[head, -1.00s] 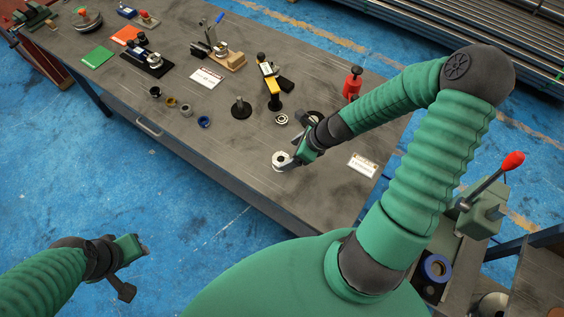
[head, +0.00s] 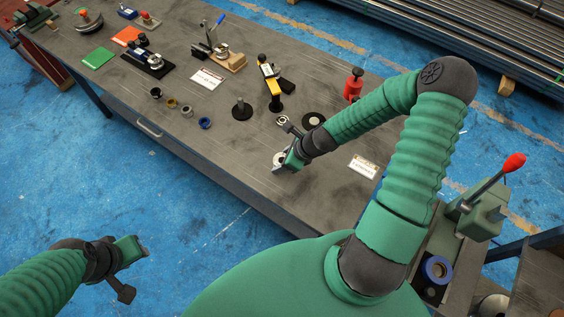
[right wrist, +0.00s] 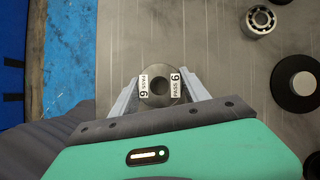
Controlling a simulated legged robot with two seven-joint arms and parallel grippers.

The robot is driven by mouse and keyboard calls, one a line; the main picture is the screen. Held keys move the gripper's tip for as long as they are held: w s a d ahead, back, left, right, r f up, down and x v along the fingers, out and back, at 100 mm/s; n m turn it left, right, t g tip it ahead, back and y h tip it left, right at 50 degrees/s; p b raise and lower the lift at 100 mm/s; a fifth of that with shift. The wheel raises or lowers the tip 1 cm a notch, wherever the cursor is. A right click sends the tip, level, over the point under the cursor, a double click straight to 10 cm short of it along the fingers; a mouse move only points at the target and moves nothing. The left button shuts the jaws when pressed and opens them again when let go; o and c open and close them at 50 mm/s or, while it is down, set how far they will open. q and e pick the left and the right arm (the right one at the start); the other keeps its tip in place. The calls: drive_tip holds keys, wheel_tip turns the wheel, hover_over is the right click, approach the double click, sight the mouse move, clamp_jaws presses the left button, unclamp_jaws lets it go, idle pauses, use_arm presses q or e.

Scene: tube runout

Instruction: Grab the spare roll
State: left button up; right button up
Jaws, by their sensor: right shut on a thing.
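The spare roll looks to be a grey steel ring with white labels reading "PASS 6" (right wrist: 161,78). It sits between the fingers of my right gripper (right wrist: 161,92), which is shut on it. In the head view my right gripper (head: 281,165) is low over the front of the workbench, and the roll (head: 278,158) is mostly hidden behind it. I cannot tell whether the roll touches the bench. My left gripper (head: 143,248) hangs over the blue floor, away from the bench, and its finger opening is not clear.
The workbench (head: 230,165) holds a bearing (head: 283,120), a black disc (head: 313,119), a yellow-and-black tool (head: 271,85) and a red bottle-like item (head: 353,83). A white card (head: 362,167) lies right of the gripper. Several small rings sit left. A red-knobbed lever (head: 513,162) stands at right.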

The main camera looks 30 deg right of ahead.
clamp_jaws()
drive_tip(key=shift+r, duration=0.1)
